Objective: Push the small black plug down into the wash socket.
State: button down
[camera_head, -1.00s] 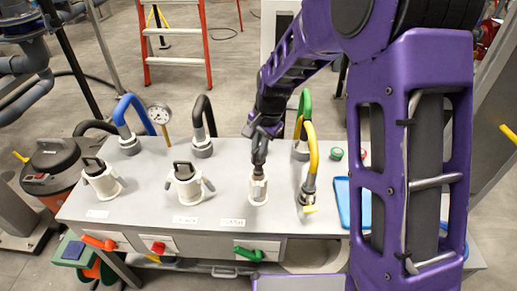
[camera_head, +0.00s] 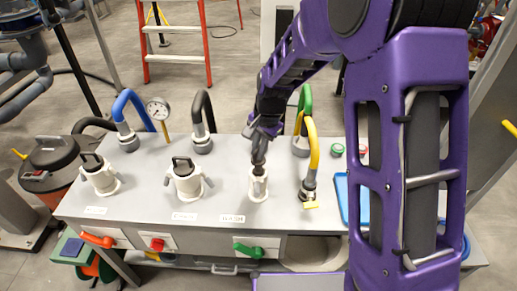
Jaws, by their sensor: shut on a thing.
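The white wash socket (camera_head: 258,190) stands on the grey bench top, behind the label that reads WASH (camera_head: 232,218). My gripper (camera_head: 259,168) points down over the socket's mouth, with its fingertips at or just inside the rim. It is shut on the small black plug, which is mostly hidden by the dark fingers and the socket rim. I cannot tell how deep the plug sits.
Two similar white sockets with black-handled plugs, one in the middle (camera_head: 186,180) and one at left (camera_head: 99,176), stand along the bench (camera_head: 150,207). A yellow hose (camera_head: 312,150) rises close right of the wash socket. A gauge (camera_head: 158,110) and hoses stand behind.

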jog(key=shift+f+b, duration=0.45)
jog(key=shift+f, duration=0.35)
jog(key=c, duration=0.8)
grip_release()
jog(key=shift+c, duration=0.2)
jog(key=shift+r, duration=0.1)
